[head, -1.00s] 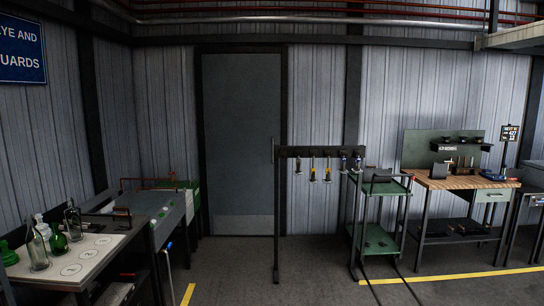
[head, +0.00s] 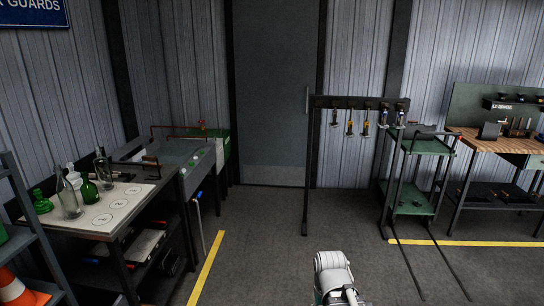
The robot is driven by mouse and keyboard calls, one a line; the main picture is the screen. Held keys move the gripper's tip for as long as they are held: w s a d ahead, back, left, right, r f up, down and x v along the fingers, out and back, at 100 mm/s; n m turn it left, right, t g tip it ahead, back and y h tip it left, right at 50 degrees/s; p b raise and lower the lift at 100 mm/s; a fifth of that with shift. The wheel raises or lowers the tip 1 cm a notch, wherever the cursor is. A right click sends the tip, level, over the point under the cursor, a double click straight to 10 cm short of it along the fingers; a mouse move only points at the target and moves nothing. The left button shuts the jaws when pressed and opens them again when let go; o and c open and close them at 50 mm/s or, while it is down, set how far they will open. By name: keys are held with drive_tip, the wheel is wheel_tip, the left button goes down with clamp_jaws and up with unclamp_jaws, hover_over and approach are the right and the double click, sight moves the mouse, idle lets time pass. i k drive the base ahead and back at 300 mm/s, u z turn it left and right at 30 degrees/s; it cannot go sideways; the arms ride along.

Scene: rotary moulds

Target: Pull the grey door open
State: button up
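The grey door (head: 268,95) stands in the back wall, in a dark frame, and looks shut. A thin upright handle (head: 307,99) shows at its right edge, close beside the dark post of the tool rack. A white and grey part of my own arm (head: 333,275) shows at the bottom centre, well short of the door. My gripper's fingers cannot be made out, so I cannot tell whether they are open or shut.
A rack (head: 355,103) with hanging tools stands right of the door, its post near the handle. A green trolley (head: 410,195) and a workbench (head: 505,150) stand further right. A bottle table (head: 140,200) and a trough (head: 180,160) line the left. The middle floor (head: 270,230) is clear.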

sight(275, 42)
drive_tip(key=i, duration=2.3)
drive_tip(key=z, duration=0.25)
drive_tip(key=i, duration=1.55)
drive_tip(key=z, duration=0.05)
